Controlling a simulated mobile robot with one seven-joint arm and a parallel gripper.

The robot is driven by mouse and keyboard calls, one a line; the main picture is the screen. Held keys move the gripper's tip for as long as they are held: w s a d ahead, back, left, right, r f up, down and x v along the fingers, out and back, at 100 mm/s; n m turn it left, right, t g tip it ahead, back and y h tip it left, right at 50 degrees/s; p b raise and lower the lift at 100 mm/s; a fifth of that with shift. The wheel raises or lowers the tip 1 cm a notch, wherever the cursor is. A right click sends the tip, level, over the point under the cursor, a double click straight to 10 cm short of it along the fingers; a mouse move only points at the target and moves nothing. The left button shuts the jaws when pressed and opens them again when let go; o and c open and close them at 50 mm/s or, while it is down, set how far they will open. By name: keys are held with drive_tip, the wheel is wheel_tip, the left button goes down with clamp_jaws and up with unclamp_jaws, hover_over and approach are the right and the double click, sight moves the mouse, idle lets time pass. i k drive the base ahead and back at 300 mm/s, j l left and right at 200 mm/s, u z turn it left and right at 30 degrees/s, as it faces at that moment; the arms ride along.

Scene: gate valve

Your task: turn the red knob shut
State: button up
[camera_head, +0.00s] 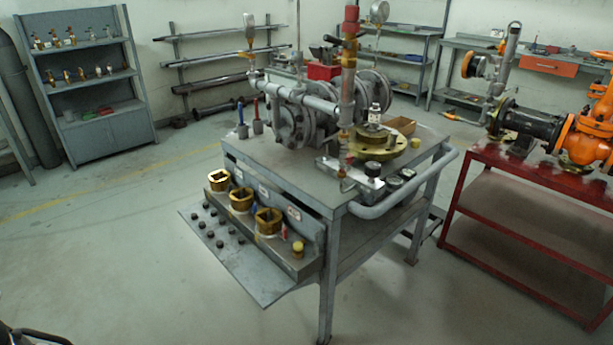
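No part is clearly the red knob at this distance. A red cylindrical fitting (351,20) tops the upright brass pipe of the valve assembly on the grey workbench. A small red upright piece (256,107) stands at the bench's left side, beside a blue one. Another small red item (284,232) is near the brass blocks at the front. I cannot tell which of these, if any, is the knob or how it is turned. My gripper is not recognisable in view.
The grey workbench (265,160) stands mid-room, with a handrail (405,185) on its right and a low shelf (235,265) jutting out in front. A red table (540,185) with orange machinery is on the right. Open floor (120,250) lies to the left.

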sight(350, 160)
drive_tip(key=z, duration=0.3)
drive_tip(key=l+u, duration=0.45)
drive_tip(key=l, duration=1.7)
drive_tip(key=i+j, duration=0.75)
drive_tip(key=j, duration=0.15)
